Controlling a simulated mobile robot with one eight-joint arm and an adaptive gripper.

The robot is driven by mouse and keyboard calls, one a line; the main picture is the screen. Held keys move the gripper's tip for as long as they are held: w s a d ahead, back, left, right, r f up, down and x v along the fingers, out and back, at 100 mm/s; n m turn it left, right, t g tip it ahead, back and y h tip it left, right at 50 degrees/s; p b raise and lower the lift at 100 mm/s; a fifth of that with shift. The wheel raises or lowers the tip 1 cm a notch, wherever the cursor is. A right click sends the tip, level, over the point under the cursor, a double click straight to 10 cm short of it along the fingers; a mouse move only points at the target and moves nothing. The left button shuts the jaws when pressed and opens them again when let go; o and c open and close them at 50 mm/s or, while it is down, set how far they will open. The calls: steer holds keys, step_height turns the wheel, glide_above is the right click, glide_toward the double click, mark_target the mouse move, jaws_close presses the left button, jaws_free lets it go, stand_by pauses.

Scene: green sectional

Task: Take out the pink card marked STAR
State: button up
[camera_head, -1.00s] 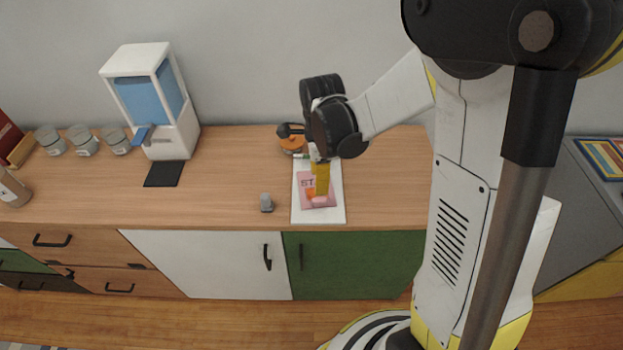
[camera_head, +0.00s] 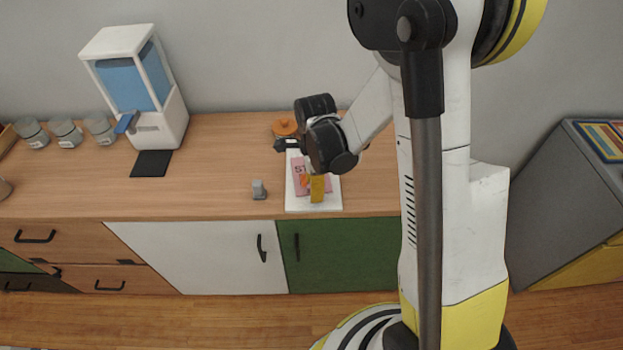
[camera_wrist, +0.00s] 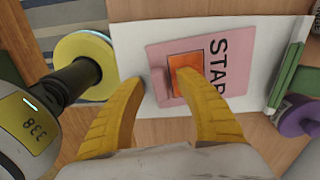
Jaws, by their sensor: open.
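The pink card (camera_wrist: 230,57), marked STAR in black, lies on a white sheet or board (camera_wrist: 133,42) on the wooden counter. An orange square (camera_wrist: 183,60) with a dark edge is on its face. In the head view the card (camera_head: 298,163) is partly hidden by my gripper (camera_head: 317,188). In the wrist view my gripper (camera_wrist: 162,80) is open and empty. Its left yellow fingertip is beside the card's edge, and its right one overlaps the orange square. I cannot tell whether either touches the card.
Green sticks (camera_wrist: 287,75) and a purple round object (camera_wrist: 300,117) lie beside the card. A small grey object (camera_head: 259,190) stands left of the board. An orange-topped item (camera_head: 284,128) is behind it. A blue-windowed dispenser (camera_head: 135,85) and jars stand further left.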

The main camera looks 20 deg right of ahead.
jaws_close()
steer(key=shift+r, duration=0.15)
